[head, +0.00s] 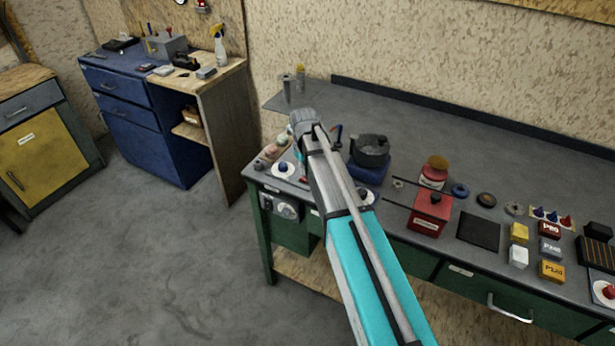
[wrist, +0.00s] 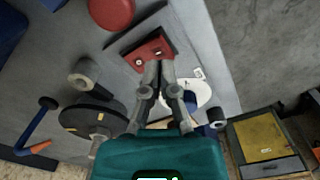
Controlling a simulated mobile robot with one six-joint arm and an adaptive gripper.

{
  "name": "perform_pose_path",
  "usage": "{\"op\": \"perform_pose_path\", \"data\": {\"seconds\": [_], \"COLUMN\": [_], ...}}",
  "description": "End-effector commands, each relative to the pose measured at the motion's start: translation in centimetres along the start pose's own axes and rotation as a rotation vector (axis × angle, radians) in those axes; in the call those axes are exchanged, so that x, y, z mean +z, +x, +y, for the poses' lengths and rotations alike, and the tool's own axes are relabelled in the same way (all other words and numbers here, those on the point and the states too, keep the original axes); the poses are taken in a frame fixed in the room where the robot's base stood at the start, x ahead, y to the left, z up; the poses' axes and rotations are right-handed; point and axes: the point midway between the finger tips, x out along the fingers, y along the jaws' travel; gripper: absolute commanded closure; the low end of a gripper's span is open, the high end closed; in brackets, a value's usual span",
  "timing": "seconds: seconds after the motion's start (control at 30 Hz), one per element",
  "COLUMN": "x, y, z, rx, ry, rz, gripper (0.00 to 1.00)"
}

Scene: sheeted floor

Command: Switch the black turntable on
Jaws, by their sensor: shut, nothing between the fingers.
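In the wrist view the black disc (wrist: 95,115), with an orange mark, lies left of my gripper (wrist: 158,68). My gripper is shut and empty, tips near the red box; contact cannot be told. The head view hides it.
Another white plate with a blue knob (head: 283,168) is at the bench's left end. Small boxes crowd the right side. The floor (head: 150,260) at left is clear.

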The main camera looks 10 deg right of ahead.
Motion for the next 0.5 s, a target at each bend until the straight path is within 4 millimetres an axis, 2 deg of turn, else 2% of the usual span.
{"op": "perform_pose_path", "data": {"seconds": [0.5], "x": [0.0], "y": [0.6], "z": [0.0], "rx": [0.0], "ry": [0.0], "rz": [0.0], "gripper": [1.0]}}
